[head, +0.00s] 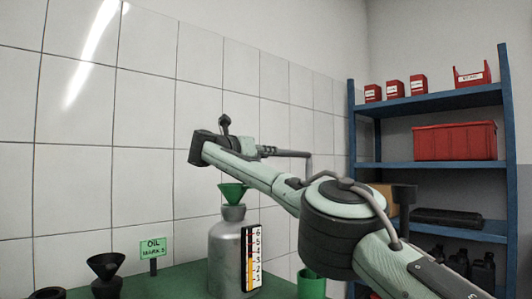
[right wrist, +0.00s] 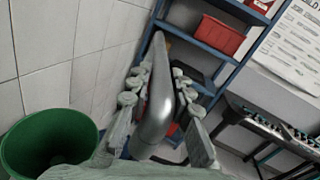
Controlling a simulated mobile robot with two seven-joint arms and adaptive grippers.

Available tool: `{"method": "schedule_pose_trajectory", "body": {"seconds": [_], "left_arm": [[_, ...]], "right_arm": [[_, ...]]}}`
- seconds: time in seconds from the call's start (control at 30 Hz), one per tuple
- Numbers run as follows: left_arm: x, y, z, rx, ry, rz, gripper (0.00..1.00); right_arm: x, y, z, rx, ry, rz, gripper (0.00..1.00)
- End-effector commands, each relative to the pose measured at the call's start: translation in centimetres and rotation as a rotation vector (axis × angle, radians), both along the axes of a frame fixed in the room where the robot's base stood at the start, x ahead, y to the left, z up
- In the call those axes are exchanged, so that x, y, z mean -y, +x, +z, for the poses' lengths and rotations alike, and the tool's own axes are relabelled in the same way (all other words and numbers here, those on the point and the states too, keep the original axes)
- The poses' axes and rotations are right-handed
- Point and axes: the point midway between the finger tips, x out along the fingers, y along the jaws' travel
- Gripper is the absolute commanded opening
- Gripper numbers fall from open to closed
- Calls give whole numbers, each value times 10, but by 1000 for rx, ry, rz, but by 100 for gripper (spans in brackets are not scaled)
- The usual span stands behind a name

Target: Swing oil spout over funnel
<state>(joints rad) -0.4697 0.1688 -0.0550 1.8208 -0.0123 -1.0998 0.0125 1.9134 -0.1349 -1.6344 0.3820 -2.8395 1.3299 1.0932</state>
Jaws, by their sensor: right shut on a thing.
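The grey oil spout (head: 290,154) runs level to the right from my right gripper (head: 266,151), then bends down and passes behind my arm. My right gripper is shut on the spout, which shows as a thick grey tube (right wrist: 158,95) between the fingers in the right wrist view. The green funnel (head: 233,191) stands upright in the neck of a metal can (head: 225,248), below my gripper and wrist in the head view. The spout's far end is hidden. My left gripper is not in view.
A green container (head: 312,284) stands right of the can, partly hidden by my arm. A green round opening (right wrist: 50,140) shows in the wrist view. A gauge (head: 251,258), an OIL sign (head: 153,247) and a black funnel (head: 106,268) are nearby. Blue shelving (head: 430,102) stands right.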

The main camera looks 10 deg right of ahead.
Motion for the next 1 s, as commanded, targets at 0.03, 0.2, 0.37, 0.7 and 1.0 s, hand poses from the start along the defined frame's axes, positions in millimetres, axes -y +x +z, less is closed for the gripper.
{"method": "schedule_pose_trajectory", "body": {"seconds": [0.03,0.2,0.37,0.7,1.0], "left_arm": [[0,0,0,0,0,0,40],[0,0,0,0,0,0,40],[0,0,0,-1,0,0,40],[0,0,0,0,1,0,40],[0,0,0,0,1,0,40]], "right_arm": [[-5,1,-1,-2,-2,12,0],[-3,1,-1,-1,-2,9,39],[-2,1,0,0,-1,5,41],[-10,-7,1,2,-2,6,41],[-52,-50,1,1,-4,8,41]]}}
